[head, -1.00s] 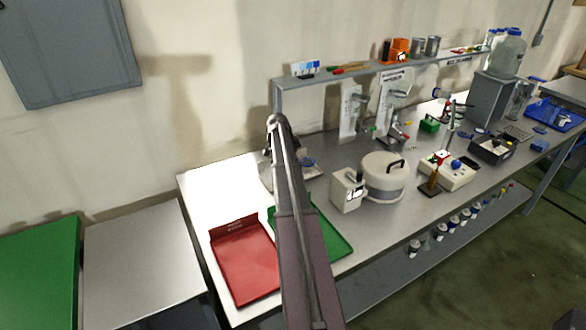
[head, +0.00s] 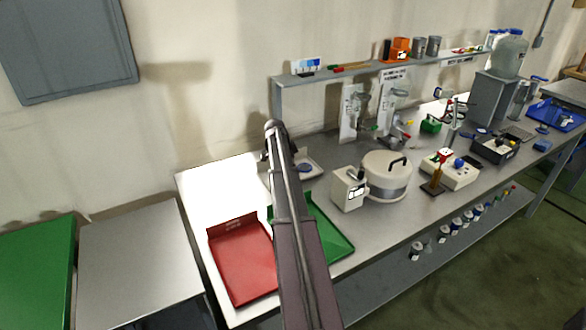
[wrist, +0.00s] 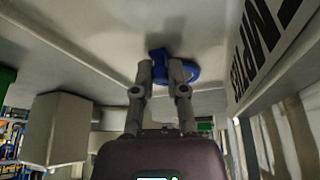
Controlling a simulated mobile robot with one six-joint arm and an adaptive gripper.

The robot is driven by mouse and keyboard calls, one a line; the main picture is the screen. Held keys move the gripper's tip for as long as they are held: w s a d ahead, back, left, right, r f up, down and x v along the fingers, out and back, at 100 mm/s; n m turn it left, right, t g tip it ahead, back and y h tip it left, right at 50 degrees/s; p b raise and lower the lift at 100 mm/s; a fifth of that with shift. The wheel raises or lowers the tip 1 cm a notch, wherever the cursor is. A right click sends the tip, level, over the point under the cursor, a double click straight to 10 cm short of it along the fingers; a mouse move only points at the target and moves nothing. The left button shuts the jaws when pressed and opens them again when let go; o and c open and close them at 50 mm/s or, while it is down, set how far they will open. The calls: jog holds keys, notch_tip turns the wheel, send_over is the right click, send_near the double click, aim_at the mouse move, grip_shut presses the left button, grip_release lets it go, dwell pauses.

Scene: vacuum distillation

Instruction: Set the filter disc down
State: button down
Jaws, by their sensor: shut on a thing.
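My gripper (wrist: 164,82) is shut on a small blue piece, which I take to be the filter disc (wrist: 192,72). In the wrist view it shows at and behind the fingertips, against a pale grey surface. In the head view my arm reaches over the left part of the bench, and its own links mostly hide the gripper. The held disc cannot be made out there. A pale shallow tray (head: 316,172) with a grey-blue round spot lies just right of my arm's end. Whether the held disc touches any surface cannot be told.
A red tray (head: 243,262) and a green tray (head: 328,232) lie at the bench's left front. A white box (head: 347,190) and a round lidded vessel (head: 386,177) stand to the right. A shelf (head: 345,75) runs along the back. Lettering (wrist: 265,45) shows close by in the wrist view.

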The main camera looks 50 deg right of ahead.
jog(key=shift+f, duration=0.1)
jog(key=c, duration=0.7)
grip_release()
jog(key=shift+r, duration=0.2)
jog(key=p+v, duration=0.3)
jog(key=shift+s, duration=0.1)
jog(key=p+v, duration=0.8)
jog(key=v, duration=0.1)
jog(key=shift+a+f, duration=0.1)
dwell(0.6)
